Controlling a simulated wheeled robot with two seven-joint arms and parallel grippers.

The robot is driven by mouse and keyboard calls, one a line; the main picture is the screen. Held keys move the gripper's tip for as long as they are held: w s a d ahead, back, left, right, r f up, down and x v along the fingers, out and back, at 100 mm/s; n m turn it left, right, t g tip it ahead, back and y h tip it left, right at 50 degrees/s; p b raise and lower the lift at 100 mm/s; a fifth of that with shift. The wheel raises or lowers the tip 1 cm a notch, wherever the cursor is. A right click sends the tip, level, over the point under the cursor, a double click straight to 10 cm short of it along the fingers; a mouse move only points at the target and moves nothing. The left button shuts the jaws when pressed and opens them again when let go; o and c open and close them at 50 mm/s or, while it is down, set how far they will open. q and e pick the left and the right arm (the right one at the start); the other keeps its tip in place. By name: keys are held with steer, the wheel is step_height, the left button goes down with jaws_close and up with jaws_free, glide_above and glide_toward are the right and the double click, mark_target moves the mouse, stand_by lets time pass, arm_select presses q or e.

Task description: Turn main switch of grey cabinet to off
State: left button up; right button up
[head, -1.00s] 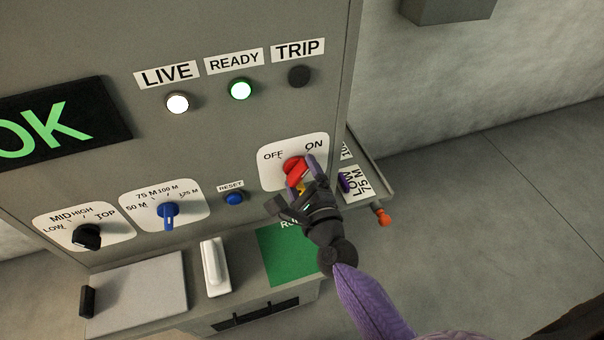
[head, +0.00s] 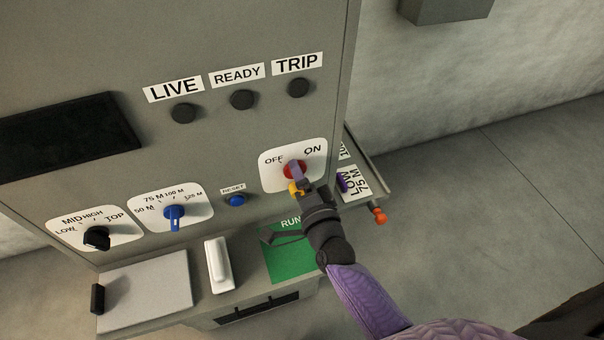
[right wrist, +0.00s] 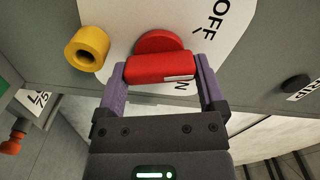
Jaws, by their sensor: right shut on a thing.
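The grey cabinet (head: 225,40) fills the left and middle of the head view. Its main switch is a red rotary handle (head: 294,168) on a white plate (head: 318,152) marked OFF at upper left and ON at upper right. My right gripper (head: 297,176) is shut on the handle. In the right wrist view both purple fingers clasp the sides of the red handle (right wrist: 158,68), which has a white mark near one end. The OFF lettering shows beside it, while ON is mostly hidden. The LIVE lamp (head: 184,112), READY lamp (head: 242,99) and display (head: 70,137) are dark.
A yellow ring-shaped part (right wrist: 88,48) sits close beside the handle. A blue reset button (head: 236,200) and blue selector (head: 174,213) are to the left. A white lever (head: 218,265) and green RUN panel (head: 290,262) lie below. Open floor is at right.

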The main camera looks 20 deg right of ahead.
steer(key=n+p, duration=0.1)
steer(key=n, duration=0.3)
steer(key=shift+n, duration=0.7)
steer(key=o, duration=1)
steer(key=shift+c, duration=0.2)
steer(key=s, duration=1)
steer(key=shift+d, duration=0.1)
